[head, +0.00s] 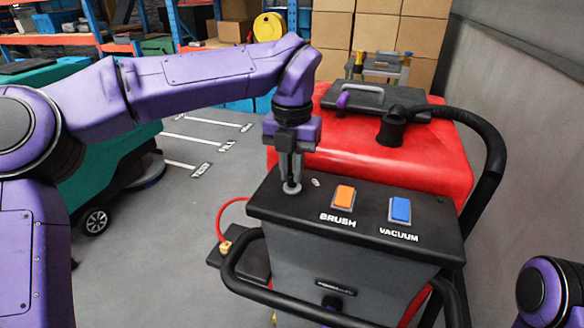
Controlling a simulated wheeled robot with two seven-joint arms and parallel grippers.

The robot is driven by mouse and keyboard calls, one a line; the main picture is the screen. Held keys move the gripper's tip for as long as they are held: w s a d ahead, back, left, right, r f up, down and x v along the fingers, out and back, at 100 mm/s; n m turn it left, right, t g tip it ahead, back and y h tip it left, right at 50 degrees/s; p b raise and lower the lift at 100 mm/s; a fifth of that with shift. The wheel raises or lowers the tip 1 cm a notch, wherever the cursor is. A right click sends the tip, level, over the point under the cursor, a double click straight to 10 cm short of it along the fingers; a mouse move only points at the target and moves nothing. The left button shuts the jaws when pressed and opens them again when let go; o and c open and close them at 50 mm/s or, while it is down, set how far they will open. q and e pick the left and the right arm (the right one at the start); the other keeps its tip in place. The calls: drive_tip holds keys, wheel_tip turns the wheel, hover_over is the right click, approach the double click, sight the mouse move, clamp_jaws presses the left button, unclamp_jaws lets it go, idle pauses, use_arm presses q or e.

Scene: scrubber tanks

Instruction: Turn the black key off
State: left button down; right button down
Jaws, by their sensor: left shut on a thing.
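The black key (291,188) stands in a round grey switch plate at the left end of the dark control panel (300,212). My left gripper (291,178) comes down on it from above and is shut on it, so its fingers hide most of the key. The key's exact angle cannot be told. The panel belongs to a red scrubber (370,155). Of my right arm only a purple link shows at the lower right; its gripper is out of view.
An orange BRUSH switch (343,195) and a blue VACUUM switch (400,210) sit right of the key. A black handlebar (240,285) curves below the panel. A black hose (485,135) loops at the right. A green machine (110,165) stands at the left.

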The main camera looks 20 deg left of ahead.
use_arm(q)
drive_tip(key=c, duration=1.1)
unclamp_jaws()
drive_tip(key=shift+w, duration=0.1)
drive_tip(key=shift+c, duration=0.2)
wheel_tip(320, 180, up, 10)
drive_tip(key=p, duration=0.1)
drive_tip(key=shift+r, duration=0.2)
